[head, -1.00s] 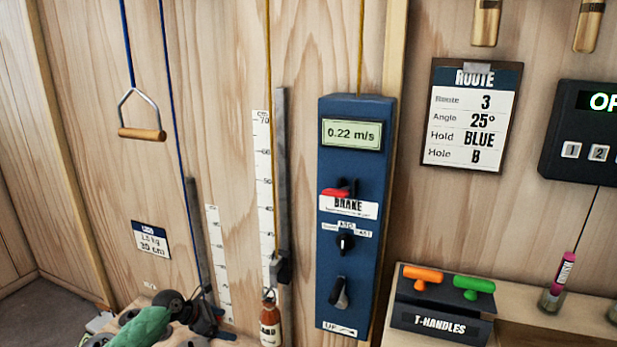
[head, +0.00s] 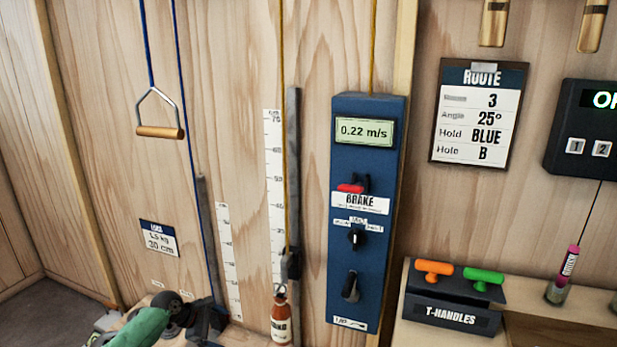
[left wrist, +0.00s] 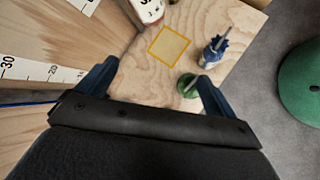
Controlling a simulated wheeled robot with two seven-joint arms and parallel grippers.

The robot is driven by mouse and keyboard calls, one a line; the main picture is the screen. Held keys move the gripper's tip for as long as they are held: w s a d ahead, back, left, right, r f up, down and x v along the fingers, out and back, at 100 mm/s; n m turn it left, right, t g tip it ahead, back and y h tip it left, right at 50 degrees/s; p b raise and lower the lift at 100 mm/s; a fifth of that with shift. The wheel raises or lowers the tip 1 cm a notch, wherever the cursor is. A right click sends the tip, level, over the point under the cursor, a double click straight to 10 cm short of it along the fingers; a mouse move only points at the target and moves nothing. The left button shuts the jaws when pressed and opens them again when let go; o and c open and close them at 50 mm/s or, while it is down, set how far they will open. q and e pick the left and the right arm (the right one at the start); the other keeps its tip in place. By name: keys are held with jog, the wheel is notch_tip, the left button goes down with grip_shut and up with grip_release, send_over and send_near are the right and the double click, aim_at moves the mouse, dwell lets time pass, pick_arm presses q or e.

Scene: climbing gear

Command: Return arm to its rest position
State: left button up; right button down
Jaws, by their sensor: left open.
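My left arm (head: 143,328) comes in at the lower left of the head view, low beside the wooden wall. In the left wrist view my left gripper (left wrist: 153,78) is open, its two blue fingers spread wide with nothing between them. Beyond the fingers is a wooden surface with a yellow-outlined square (left wrist: 170,45). A green round thing (left wrist: 190,84) lies near the right fingertip, and it cannot be told from this view whether they touch. My right gripper is in neither view.
A blue brake box (head: 365,220) reading 0.22 m/s stands on the wall, right of a small red bottle (head: 282,320). A wooden-handled pull (head: 160,131) hangs at left. T-handles sit on a dark holder (head: 450,312). A blue knobbed thing (left wrist: 213,52) stands near the board's edge.

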pick_arm(q)
notch_tip(320, 180, up, 8)
jog(key=s+d+m+t+y, duration=0.1)
jog(key=s+m+y, duration=0.25)
jog(key=m, duration=1.35)
jog(key=s+d+r+m+t+y, duration=0.1)
jog(key=s+d+r+m+y, duration=0.15)
jog(key=s+d+m, duration=0.45)
jog(key=s+d+f+n+g, duration=0.1)
jog(key=s+f, duration=0.3)
jog(key=s, duration=0.9)
jog(key=s+d+f+n+g+p, duration=0.1)
jog(key=s+f, duration=0.3)
jog(key=s, duration=0.9)
jog(key=s+d+f+n+g+p, duration=0.1)
jog(key=s+f, duration=0.4)
jog(key=s, duration=0.8)
jog(key=shift+d+n+g+h, duration=0.3)
jog(key=shift+d+n+g, duration=0.2)
jog(key=shift+d, duration=0.7)
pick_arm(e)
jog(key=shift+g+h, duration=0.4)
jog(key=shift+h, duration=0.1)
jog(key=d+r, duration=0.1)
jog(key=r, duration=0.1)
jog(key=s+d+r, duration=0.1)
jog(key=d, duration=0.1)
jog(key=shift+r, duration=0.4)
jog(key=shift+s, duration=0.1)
